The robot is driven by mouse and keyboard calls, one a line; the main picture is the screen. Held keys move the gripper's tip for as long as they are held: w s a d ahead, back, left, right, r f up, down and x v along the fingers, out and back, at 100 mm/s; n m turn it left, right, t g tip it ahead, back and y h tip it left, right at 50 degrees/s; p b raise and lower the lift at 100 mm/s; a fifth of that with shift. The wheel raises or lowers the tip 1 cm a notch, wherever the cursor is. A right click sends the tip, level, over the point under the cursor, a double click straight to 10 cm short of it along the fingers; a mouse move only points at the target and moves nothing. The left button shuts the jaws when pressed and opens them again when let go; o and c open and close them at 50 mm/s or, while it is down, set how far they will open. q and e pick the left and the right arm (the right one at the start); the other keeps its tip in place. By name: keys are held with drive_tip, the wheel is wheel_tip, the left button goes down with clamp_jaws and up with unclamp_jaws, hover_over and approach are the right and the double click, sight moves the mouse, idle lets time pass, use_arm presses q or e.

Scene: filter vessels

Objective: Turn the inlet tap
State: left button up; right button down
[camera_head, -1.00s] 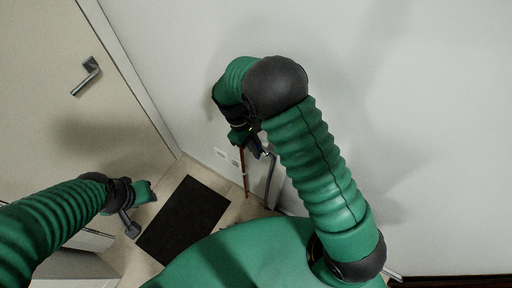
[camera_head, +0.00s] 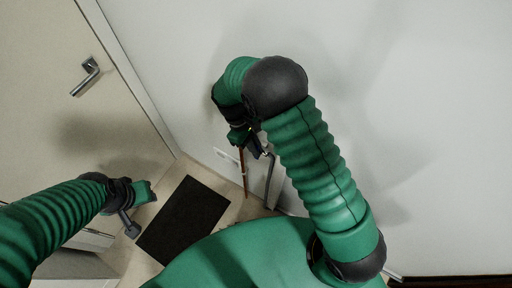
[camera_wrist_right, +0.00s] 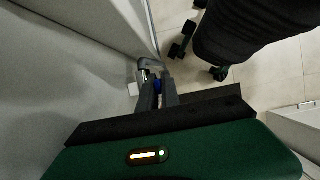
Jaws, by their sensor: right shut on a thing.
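The inlet tap shows in the right wrist view as a small blue handle (camera_wrist_right: 156,83) below a curved grey metal pipe (camera_wrist_right: 149,63). The two fingers of my right gripper (camera_wrist_right: 158,92) are shut on the blue handle, one finger on each side. In the head view my right gripper (camera_head: 259,146) is at the wall beside a thin copper pipe (camera_head: 244,172), and my arm hides most of the tap. My left gripper (camera_head: 131,226) hangs low at the left, away from the tap. Its fingers are too unclear to judge.
A cream door with a metal handle (camera_head: 87,77) stands at the left. A dark mat (camera_head: 183,220) lies on the tiled floor. The white wall (camera_head: 410,110) is close to my right arm. Floor tiles (camera_wrist_right: 285,70) show in the right wrist view.

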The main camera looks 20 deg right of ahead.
drive_tip(key=shift+s+d+r+t+y+p, duration=0.2)
drive_tip(key=shift+s+t+y+p, duration=0.1)
drive_tip(key=shift+t+p, duration=0.1)
drive_tip(key=shift+s+d+f+t+y, duration=0.3)
drive_tip(key=shift+t+y, duration=0.3)
drive_tip(key=shift+t, duration=0.2)
drive_tip(key=c, duration=1.6)
unclamp_jaws()
drive_tip(key=shift+o, duration=0.2)
drive_tip(key=shift+w+a, duration=0.1)
